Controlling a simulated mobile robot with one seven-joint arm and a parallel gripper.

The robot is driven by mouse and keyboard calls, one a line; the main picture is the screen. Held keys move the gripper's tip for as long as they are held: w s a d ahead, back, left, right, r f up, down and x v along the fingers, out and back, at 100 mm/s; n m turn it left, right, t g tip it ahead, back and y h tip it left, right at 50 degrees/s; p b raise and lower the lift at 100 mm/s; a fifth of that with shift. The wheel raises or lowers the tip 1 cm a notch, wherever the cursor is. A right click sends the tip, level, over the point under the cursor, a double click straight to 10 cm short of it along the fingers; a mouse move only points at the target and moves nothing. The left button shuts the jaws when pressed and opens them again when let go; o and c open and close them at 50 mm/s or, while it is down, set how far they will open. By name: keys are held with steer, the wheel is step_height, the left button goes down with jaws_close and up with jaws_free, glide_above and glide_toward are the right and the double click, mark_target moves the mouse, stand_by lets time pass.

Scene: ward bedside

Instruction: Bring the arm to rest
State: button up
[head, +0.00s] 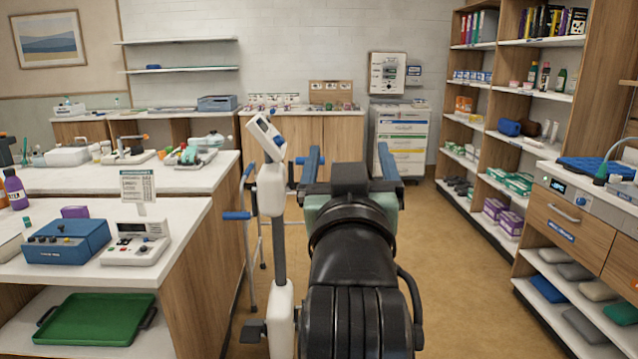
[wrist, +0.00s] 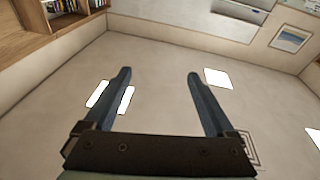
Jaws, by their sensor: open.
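My gripper (head: 350,165) is at the end of my black arm, in the middle of the head view, stretched out over the open floor. Its two blue fingers stand wide apart with nothing between them. In the wrist view my gripper (wrist: 158,76) is also open and empty. Behind the fingers that view shows only the ceiling with its bright light panels and the upper walls, so the wrist camera faces upward. My gripper touches nothing that I can see.
A white post-like device (head: 271,190) and a walking frame with blue grips (head: 237,215) stand close left of my arm. White-topped counters (head: 185,225) fill the left. Shelves (head: 470,150) and a drawer unit (head: 565,215) line the right. Floor (head: 455,270) is clear right of my arm.

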steer(key=s+a+r+t+y, duration=0.15)
steer(key=s+r+t, duration=0.25)
steer(key=s+r, duration=0.4)
steer(key=s+a+r+t, duration=0.25)
steer(key=s+r, duration=0.25)
steer(key=s, duration=0.5)
step_height(320, 180, up, 13)
steer(key=p, duration=1.2)
steer(key=shift+d+t+p, duration=0.2)
steer(key=shift+t+p, duration=0.1)
steer(key=shift+t, duration=0.05)
steer(key=shift+s, duration=0.15)
